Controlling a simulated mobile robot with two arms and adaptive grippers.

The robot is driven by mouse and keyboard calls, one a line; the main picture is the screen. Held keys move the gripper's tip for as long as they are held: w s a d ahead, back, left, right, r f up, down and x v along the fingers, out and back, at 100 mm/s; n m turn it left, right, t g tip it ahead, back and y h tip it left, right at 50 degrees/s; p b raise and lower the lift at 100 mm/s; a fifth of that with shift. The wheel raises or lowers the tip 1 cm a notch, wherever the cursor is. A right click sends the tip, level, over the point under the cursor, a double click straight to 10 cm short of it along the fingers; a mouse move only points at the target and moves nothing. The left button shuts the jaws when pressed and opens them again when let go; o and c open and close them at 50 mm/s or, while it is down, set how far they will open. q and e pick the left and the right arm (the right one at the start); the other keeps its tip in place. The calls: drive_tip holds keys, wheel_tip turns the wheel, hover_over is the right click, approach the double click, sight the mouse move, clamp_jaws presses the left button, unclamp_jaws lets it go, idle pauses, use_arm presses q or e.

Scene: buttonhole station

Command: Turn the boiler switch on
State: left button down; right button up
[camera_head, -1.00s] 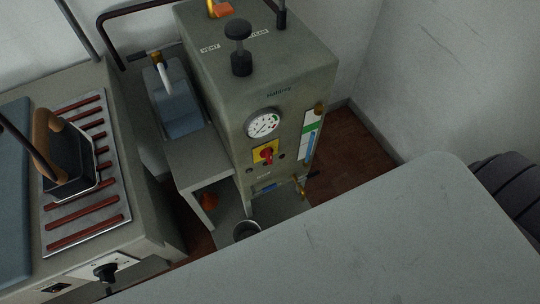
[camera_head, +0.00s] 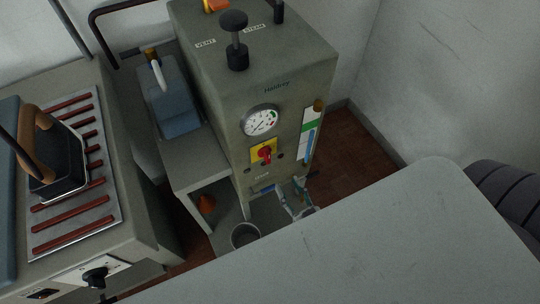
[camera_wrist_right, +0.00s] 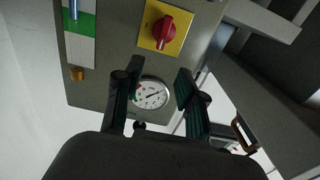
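The boiler switch (camera_head: 264,153) is a red rotary knob on a yellow plate, on the front of the grey boiler (camera_head: 290,103) below the round gauge. It shows large in the right wrist view (camera_wrist_right: 165,29), at the top, beyond the fingertips. My right gripper (camera_head: 297,198) is in front of the boiler's lower front, below and right of the switch. My left gripper is not in view.
The gauge (camera_head: 261,120), a green and blue level strip (camera_head: 309,134) and a brass fitting share the boiler front. A metal cup (camera_head: 244,236) stands below. An iron (camera_head: 55,165) rests on a slatted plate at left. A pale grey surface (camera_head: 370,245) fills the lower right.

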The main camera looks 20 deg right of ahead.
sight(269, 156)
drive_tip(key=w, duration=1.1)
drive_tip(key=shift+w+a, duration=0.15)
drive_tip(key=shift+a, duration=0.05)
clamp_jaws()
